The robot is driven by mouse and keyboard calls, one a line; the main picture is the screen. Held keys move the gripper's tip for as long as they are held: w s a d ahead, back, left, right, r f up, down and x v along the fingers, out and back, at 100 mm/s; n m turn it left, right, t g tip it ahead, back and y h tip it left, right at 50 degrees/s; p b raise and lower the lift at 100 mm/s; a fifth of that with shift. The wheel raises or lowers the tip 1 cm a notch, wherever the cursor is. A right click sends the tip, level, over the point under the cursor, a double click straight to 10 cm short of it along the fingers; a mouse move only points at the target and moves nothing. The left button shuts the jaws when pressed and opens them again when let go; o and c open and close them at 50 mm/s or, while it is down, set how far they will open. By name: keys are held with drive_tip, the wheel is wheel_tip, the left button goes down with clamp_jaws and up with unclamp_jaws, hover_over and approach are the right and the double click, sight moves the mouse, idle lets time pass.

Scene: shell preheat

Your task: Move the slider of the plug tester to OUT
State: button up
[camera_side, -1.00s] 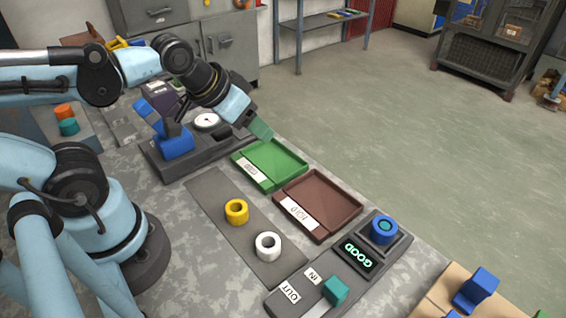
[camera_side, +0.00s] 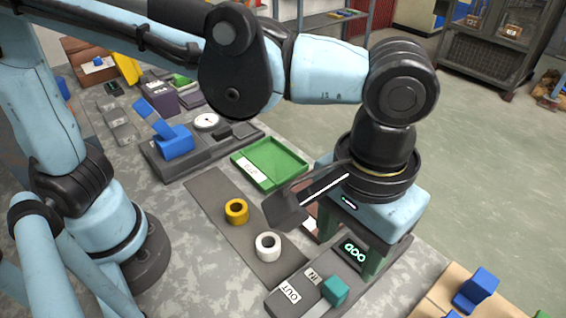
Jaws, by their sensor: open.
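The plug tester (camera_side: 277,300) is a dark grey unit at the front right of the bench. Its teal block slider (camera_side: 335,290) sits beside the IN label (camera_side: 313,276), away from the OUT label (camera_side: 289,291). Its display (camera_side: 354,252) glows green, with the first letter of its word covered. My gripper (camera_side: 354,240) points down over the display end of the tester, behind the slider and apart from it. It is open, and its greenish fingers are partly hidden. My gripper hides the blue ring at the tester's far end.
A yellow ring (camera_side: 236,211) and a white ring (camera_side: 268,246) stand on a grey strip (camera_side: 206,188) left of the tester. A green tray (camera_side: 285,160) lies behind. The brown tray is mostly hidden by my gripper. A blue block (camera_side: 476,288) is at right.

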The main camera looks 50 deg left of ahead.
sight(336, 286)
wheel_tip(336, 286, down, 12)
drive_tip(key=shift+r, duration=0.15)
idle(0.4)
clamp_jaws()
idle(0.4)
